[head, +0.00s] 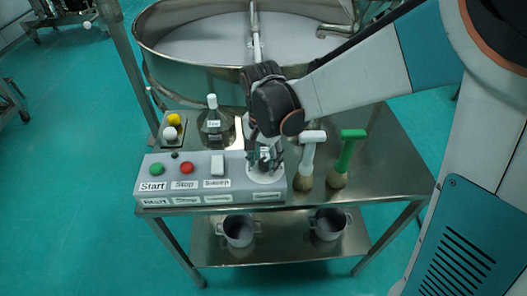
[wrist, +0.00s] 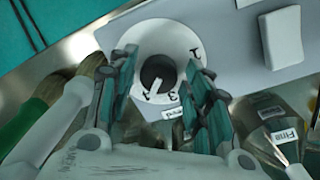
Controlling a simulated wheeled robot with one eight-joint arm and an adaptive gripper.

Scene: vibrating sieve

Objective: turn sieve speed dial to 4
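The speed dial is a white disc (wrist: 170,35) with a dark round knob (wrist: 158,70) on the control box. In the wrist view the knob's white pointer slants down and slightly left, toward a numeral that looks like 4, with a 3 to its right. My gripper (wrist: 163,64) is over the dial with its fingers spread on either side of the knob, and gaps show between fingers and knob. In the head view my gripper (head: 265,154) comes down over the right end of the box (head: 225,180), hiding most of the dial.
The box carries a green Start button (head: 156,169), a red Stop button (head: 187,168) and a white switch (head: 218,164). Brushes with white (head: 308,158) and green (head: 346,156) handles stand close right. A bottle (head: 213,125) stands behind, before the large sieve (head: 190,70).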

